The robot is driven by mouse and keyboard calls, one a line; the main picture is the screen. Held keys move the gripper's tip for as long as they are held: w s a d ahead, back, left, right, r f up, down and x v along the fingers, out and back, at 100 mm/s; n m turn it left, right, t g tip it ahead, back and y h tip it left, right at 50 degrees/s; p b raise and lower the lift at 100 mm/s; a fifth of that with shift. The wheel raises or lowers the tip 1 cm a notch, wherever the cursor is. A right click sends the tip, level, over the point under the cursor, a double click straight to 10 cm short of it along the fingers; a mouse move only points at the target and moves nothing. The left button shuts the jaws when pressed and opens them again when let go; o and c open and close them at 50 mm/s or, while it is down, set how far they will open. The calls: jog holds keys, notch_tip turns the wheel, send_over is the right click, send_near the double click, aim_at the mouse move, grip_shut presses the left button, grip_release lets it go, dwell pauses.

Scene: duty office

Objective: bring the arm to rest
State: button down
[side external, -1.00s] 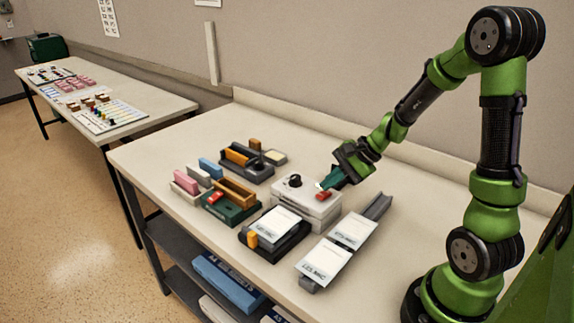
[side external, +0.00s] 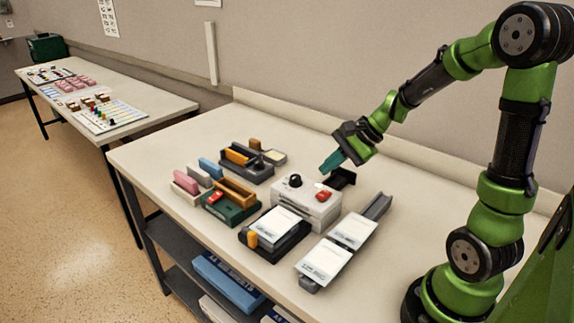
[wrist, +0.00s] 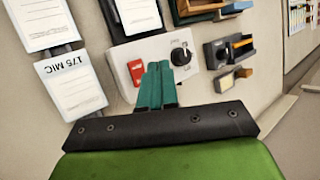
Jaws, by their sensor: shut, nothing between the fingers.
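My gripper (side external: 332,162) is shut and empty, its teal fingers raised a little above and behind the white box with a black knob and red switch (side external: 305,208). In the wrist view the closed fingers (wrist: 156,85) point towards the same box (wrist: 150,57), between its red switch (wrist: 137,72) and black knob (wrist: 180,56). The fingers look apart from the box. A dark bracket-like piece (side external: 342,178) shows behind the box, below my gripper.
White labelled cards on a grey rail (side external: 325,258) lie front right of the box. A black tray with a card (side external: 272,240), a green tray (side external: 222,213) and a grey tray (side external: 240,170) stand left. The table is clear at the back right (side external: 420,185).

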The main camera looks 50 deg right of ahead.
jog(key=shift+r, duration=0.5)
jog(key=shift+s+f, duration=0.1)
jog(key=shift+f, duration=0.05)
jog(key=s+a+r+n+h, duration=0.2)
jog(key=s+a+r+n, duration=0.7)
jog(key=n, duration=0.5)
jog(key=s+a, duration=0.2)
jog(key=a, duration=0.1)
jog(key=shift+s+a, duration=0.2)
jog(key=shift+a, duration=0.15)
